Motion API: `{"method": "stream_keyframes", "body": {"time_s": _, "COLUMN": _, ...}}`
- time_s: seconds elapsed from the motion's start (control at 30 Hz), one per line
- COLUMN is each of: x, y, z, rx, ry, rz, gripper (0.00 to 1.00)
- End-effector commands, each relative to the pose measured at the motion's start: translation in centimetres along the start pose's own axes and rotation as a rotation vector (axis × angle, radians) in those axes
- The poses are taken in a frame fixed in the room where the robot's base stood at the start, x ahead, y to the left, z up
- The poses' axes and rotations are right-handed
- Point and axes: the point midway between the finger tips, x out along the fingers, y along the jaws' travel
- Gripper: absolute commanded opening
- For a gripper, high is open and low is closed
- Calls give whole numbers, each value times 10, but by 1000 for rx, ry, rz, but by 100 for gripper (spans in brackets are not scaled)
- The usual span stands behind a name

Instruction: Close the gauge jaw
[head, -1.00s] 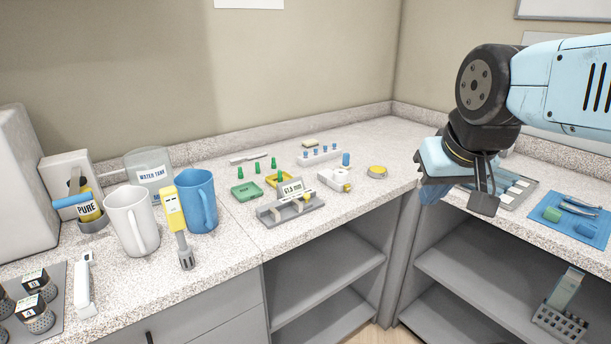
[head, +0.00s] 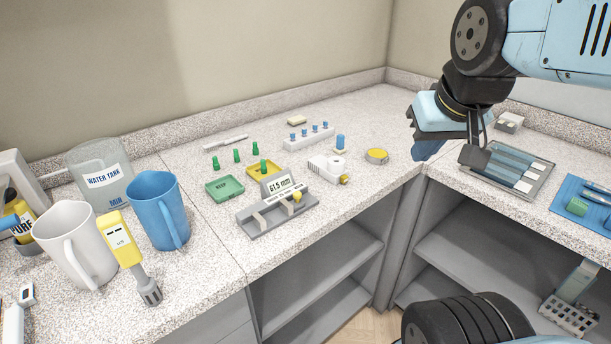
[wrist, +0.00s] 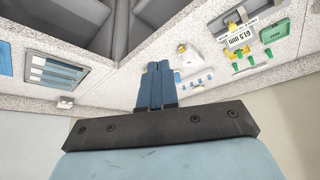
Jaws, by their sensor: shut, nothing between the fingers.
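The gauge (head: 277,213) is a grey bed with upright jaws and a yellow knob, lying near the counter's front edge in the head view. Its display (head: 281,186) reads 61.5 mm. A gap shows between its pale left jaw and the jaw by the yellow knob. The gauge's display also shows at the upper right of the wrist view (wrist: 240,36). My gripper (head: 428,150) is to the right of the gauge, above the counter corner and apart from it. Its blue fingers (wrist: 157,85) are together and empty in the wrist view.
A green tray (head: 224,188), a yellow tray (head: 258,170) and a white device (head: 326,168) stand close behind the gauge. A yellow round item (head: 377,156) lies to the right. Mugs (head: 160,210) and a yellow-handled tool (head: 120,240) stand left. Open shelves lie below the counter.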

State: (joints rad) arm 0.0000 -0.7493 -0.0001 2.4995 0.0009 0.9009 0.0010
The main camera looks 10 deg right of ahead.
Motion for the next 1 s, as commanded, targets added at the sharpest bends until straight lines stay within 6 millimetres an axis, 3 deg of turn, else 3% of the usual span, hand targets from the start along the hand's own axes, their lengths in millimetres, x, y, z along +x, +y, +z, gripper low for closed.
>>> {"method": "stream_keyframes", "body": {"time_s": 0.37, "x": 25, "y": -8, "z": -32, "rx": 225, "ry": -187, "rz": -79, "gripper": 0}}
{"method": "stream_keyframes", "body": {"time_s": 0.77, "x": 80, "y": -34, "z": -83, "rx": 619, "ry": -522, "rz": -152, "gripper": 0}}
{"method": "stream_keyframes", "body": {"time_s": 1.0, "x": 123, "y": -48, "z": -112, "rx": 848, "ry": -730, "rz": -158, "gripper": 0}}
